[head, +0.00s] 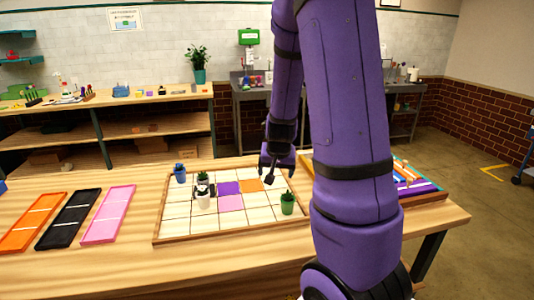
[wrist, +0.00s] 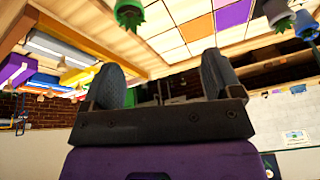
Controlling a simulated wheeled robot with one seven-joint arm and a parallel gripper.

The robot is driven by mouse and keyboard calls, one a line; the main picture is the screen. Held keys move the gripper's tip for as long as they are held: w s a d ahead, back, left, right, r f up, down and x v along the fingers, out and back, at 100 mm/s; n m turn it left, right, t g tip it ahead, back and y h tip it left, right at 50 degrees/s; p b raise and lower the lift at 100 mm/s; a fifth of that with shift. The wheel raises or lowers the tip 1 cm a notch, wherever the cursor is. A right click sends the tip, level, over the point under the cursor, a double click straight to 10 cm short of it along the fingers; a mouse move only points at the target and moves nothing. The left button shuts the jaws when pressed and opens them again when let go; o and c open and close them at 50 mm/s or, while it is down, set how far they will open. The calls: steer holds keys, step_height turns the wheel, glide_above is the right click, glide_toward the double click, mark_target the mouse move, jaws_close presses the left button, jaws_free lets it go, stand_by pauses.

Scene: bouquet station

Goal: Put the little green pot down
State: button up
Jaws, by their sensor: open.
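The little green pot (head: 287,203) with a green plant stands upright in the front right part of the gridded wooden tray (head: 205,238) in the head view. It also shows at the top edge of the wrist view (wrist: 130,13), partly cut off. My gripper (head: 274,172) is open and empty above the tray's back right part, apart from the pot. In the wrist view its two dark fingers (wrist: 163,84) stand wide apart with nothing between them.
A blue pot (head: 180,174), a white pot (head: 204,201) and a dark pot (head: 203,184) stand on the tray's left half. Purple (head: 229,188) and orange (head: 250,185) squares lie bare. Orange, black and pink trays (head: 108,215) lie left. A bin of colored pieces (head: 417,184) sits right.

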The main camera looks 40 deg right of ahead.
steer(key=a+r+n+t+y, duration=0.1)
steer(key=a+r+n+y, duration=0.1)
steer(key=a+r, duration=0.6)
steer(key=s+a+r+n, duration=0.7)
steer(key=s+a+r, duration=0.7)
steer(key=s, duration=0.3)
steer(key=shift+s+a+r+n+t+y, duration=0.15)
steer(key=shift+s+a+n+t+y, duration=0.2)
steer(key=shift+a, duration=0.3)
